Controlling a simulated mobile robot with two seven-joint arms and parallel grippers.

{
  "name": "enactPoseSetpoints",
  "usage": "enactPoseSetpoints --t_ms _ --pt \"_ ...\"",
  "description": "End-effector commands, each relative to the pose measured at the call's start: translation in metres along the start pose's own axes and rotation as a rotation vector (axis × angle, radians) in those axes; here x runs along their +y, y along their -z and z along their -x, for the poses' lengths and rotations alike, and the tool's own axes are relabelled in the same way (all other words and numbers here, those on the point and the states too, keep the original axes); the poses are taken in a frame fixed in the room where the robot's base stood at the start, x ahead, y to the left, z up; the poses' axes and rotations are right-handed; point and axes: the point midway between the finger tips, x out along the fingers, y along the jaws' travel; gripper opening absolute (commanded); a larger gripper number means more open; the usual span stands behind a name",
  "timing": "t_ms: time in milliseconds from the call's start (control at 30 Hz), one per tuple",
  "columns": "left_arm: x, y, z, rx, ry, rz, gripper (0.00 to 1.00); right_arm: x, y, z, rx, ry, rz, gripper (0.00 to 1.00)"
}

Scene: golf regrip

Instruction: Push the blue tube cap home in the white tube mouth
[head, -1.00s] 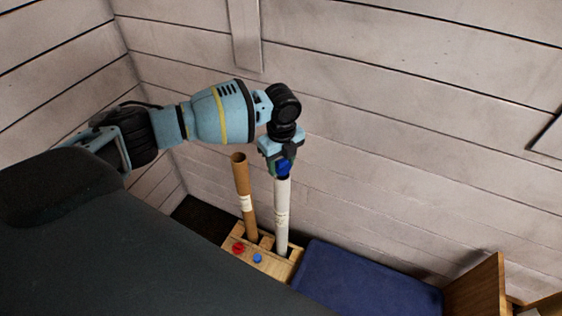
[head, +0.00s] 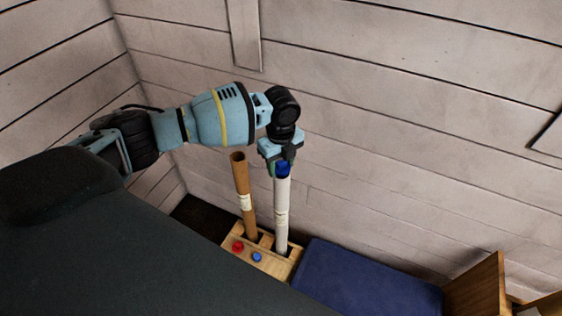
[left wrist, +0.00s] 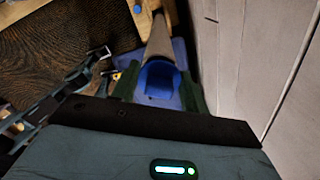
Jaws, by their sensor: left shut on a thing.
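The white tube (head: 282,215) stands upright in the wooden rack (head: 270,262), its mouth up. The blue tube cap (head: 283,170) is at the top of the white tube. My left gripper (head: 283,163) points down from above and is shut on the cap. In the left wrist view the cap (left wrist: 160,80) sits between the two green fingers (left wrist: 160,92), with the tube (left wrist: 160,42) running away beyond it. I cannot tell how deep the cap sits in the mouth.
A brown tube (head: 243,195) stands in the rack just left of the white tube. Red (head: 238,246) and blue (head: 256,257) round marks are on the rack's front. A dark blue mat (head: 365,280) lies to the right. A plank wall (head: 400,130) is behind.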

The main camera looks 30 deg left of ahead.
Motion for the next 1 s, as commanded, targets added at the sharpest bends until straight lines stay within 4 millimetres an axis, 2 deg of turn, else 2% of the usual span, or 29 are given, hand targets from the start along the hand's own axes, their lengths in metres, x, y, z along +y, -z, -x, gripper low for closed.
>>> enactPoseSetpoints --t_ms 967,1000 --pt "0.000 0.000 -0.022 0.001 -0.001 -0.001 0.32 -0.001 -0.011 -0.002 -0.019 0.002 -0.003 0.00" --pt "0.000 0.000 -0.021 0.000 0.000 -0.001 0.50 -0.001 -0.011 -0.002 -0.018 0.002 -0.002 0.00"
